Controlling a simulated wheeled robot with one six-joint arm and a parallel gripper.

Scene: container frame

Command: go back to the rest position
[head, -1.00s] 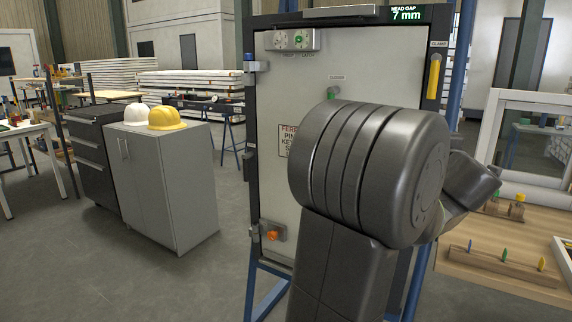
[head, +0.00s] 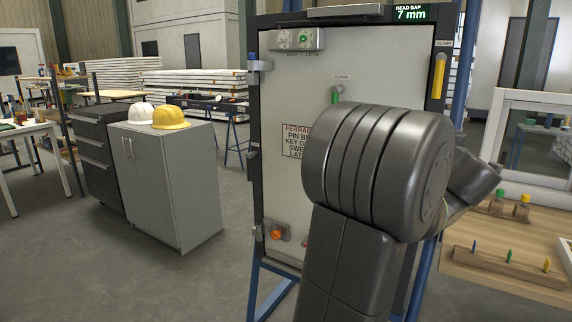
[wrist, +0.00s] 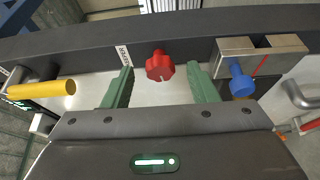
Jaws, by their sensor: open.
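My gripper (wrist: 160,68) shows in the wrist view with its two green fingers spread apart and nothing held between them. A red knob (wrist: 159,66) on the pale door panel appears between the fingertips, apart from both fingers. In the head view my arm stands in front of the right part of the framed door (head: 290,190) and hides my gripper. The door's display (head: 410,13) reads "HEAD GAP 7 mm".
In the wrist view a yellow handle (wrist: 42,89) is at left and a blue knob (wrist: 239,80) at right. The head view shows a grey cabinet (head: 165,185) at left and a wooden bench (head: 500,265) at right. Open floor lies left of the frame.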

